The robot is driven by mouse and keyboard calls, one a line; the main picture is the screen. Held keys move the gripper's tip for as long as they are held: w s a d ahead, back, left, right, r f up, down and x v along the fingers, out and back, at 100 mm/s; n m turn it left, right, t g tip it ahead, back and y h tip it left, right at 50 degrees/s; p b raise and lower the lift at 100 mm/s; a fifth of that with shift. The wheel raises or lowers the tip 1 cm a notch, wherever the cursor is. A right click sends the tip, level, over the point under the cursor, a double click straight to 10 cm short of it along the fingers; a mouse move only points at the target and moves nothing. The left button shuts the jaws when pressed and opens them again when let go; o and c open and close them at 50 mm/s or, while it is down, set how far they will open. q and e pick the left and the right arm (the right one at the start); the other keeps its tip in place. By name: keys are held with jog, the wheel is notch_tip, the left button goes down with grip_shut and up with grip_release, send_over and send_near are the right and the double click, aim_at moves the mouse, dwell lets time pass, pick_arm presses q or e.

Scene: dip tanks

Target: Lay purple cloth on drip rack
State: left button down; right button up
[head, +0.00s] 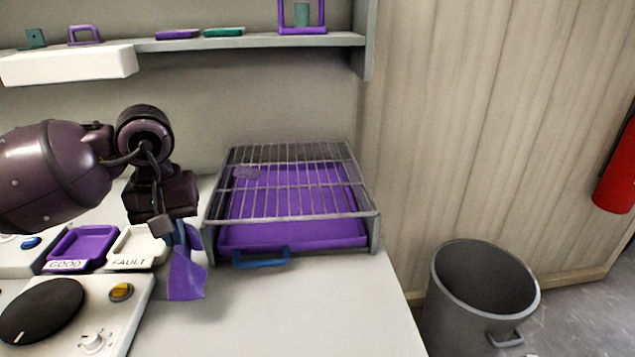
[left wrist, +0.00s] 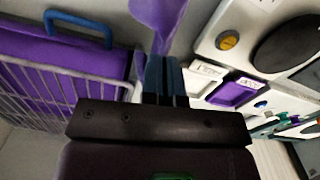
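My left gripper (head: 180,236) is shut on the purple cloth (head: 187,277), which hangs down from the fingertips in the head view. In the left wrist view the cloth (left wrist: 158,20) extends beyond the blue-grey fingers (left wrist: 165,78). The drip rack (head: 290,185) is a grey wire grid over a purple tray (head: 292,238) with a blue handle (head: 262,258). The gripper and cloth are just left of the rack's front left corner. A small dull purple piece (head: 247,172) shows at the rack's back left. My right gripper is not in view.
A purple GOOD tray (head: 82,243) and a white FAULT tray (head: 133,244) lie left of the gripper, near a device with a black disc (head: 40,310). A shelf (head: 250,42) runs above. A grey bin (head: 480,300) stands right of the counter. The counter front (head: 290,310) is clear.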

pick_arm(q)
jog(key=w+d+r+b, duration=0.4)
jog(key=w+d+b, duration=0.2)
jog(key=w+d, duration=0.5)
jog(key=w+d+r+b, duration=0.5)
jog(key=w+d, duration=0.7)
jog(key=w, duration=0.3)
jog(key=shift+d+b, duration=0.25)
jog(key=shift+b, duration=0.4)
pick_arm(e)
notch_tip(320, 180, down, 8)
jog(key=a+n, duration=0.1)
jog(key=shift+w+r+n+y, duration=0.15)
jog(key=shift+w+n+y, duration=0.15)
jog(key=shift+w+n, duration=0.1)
